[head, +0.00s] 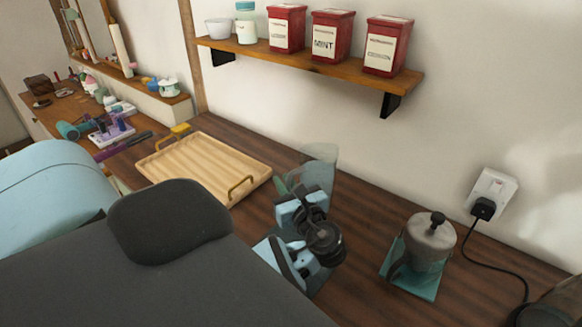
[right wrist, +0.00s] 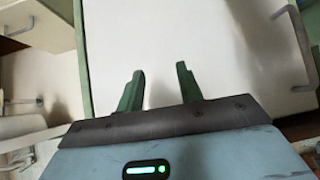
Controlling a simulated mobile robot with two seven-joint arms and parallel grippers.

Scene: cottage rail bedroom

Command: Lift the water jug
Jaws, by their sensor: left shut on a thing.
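The water jug (head: 321,158) is a clear, see-through vessel on the dark wooden counter, just right of the wooden tray in the head view. Its lower part is hidden behind my left gripper (head: 298,190). The left gripper is shut on the jug, but its exact grip is hard to make out. I cannot tell whether the jug's base touches the counter. My right gripper (right wrist: 158,82) shows in the right wrist view with its two green fingers apart and nothing between them.
A wooden tray (head: 192,161) with brass handles lies left of the jug. A grey lidded pot (head: 431,240) stands on a teal mat (head: 424,284) to the right. A shelf (head: 330,65) with red tins hangs above. The right wrist faces a white cabinet front (right wrist: 215,40).

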